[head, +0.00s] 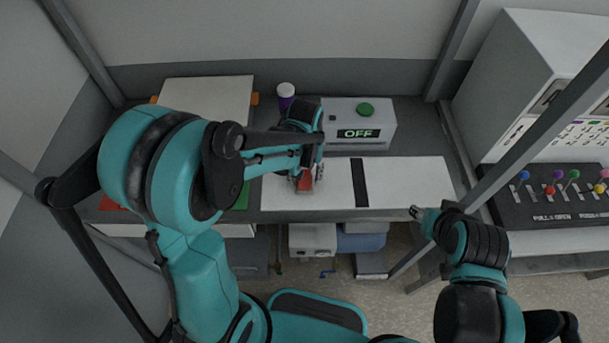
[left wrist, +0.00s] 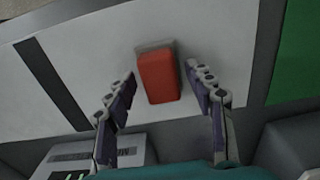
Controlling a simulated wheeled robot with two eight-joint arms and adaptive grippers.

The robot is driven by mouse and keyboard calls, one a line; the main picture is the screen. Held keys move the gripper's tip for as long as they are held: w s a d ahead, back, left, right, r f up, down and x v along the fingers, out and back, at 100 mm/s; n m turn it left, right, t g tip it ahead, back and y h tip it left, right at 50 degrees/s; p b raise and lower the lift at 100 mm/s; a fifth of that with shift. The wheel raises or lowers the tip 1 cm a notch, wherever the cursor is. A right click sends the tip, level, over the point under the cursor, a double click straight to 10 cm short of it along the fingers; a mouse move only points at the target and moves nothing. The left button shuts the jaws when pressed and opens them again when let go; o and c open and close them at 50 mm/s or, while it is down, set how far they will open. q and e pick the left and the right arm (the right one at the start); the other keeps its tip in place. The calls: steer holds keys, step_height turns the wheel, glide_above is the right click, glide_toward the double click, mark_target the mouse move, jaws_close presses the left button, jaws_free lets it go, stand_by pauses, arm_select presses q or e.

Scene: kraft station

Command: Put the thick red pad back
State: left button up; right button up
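The thick red pad (head: 305,182) lies on a white board (head: 415,182). In the left wrist view the pad (left wrist: 158,78) is a red block with a grey strip along one end. My left gripper (head: 307,174) is over it. In the left wrist view its two fingers (left wrist: 160,88) are spread, one on each side of the pad, with visible gaps. In the head view the gripper and arm partly cover the pad. My right gripper (head: 423,214) is off the front edge of the board, away from the pad; its fingers are too small to judge.
A grey box with a green button and an "OFF" display (head: 358,133) stands behind the board. A purple container with a white lid (head: 286,93) is near the back. A green area (head: 241,198) lies left of the board. A lever panel (head: 550,205) is at right.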

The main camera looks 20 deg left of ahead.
mark_target(304, 177)
arm_select(q)
steer(key=shift+r, duration=0.1)
steer(key=shift+r, duration=0.25)
step_height(304, 177, up, 12)
steer(key=f+p, duration=0.1)
steer(key=p, duration=0.3)
steer(key=s+a+r+m+t, duration=0.1)
steer(key=s+a+r+t, duration=0.1)
steer(key=s, duration=0.3)
steer(key=s+a+r+m+t, duration=0.2)
steer(key=s+r+t, duration=0.1)
steer(key=s+t, duration=0.2)
steer(key=shift+s+a, duration=0.15)
steer(key=shift+a, duration=0.2)
step_height(304, 177, down, 8)
steer(key=b, duration=0.8)
steer(key=shift+r, duration=0.15)
